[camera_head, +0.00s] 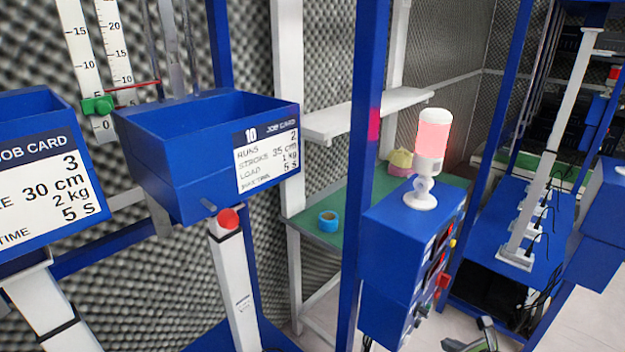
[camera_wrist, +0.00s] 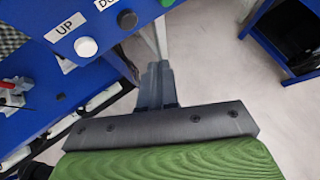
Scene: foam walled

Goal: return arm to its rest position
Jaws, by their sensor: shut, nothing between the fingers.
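My gripper (camera_wrist: 158,68) shows in the wrist view, its grey fingers closed together with nothing between them. It points away from the camera, past the lower edge of a blue control panel (camera_wrist: 108,48). The panel carries a white button (camera_wrist: 86,47) beside an UP label and a black button (camera_wrist: 127,19) beside a partly cut-off label. The fingertips appear apart from both buttons. In the head view only a small grey and green piece, seemingly of my arm, shows at the bottom edge; the rest is out of frame.
Blue job-card bins (camera_head: 165,155) are at left. A green shelf (camera_head: 328,238) holds blue tape (camera_head: 328,222). Pale floor (camera_wrist: 215,60) is clear right of the fingers.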

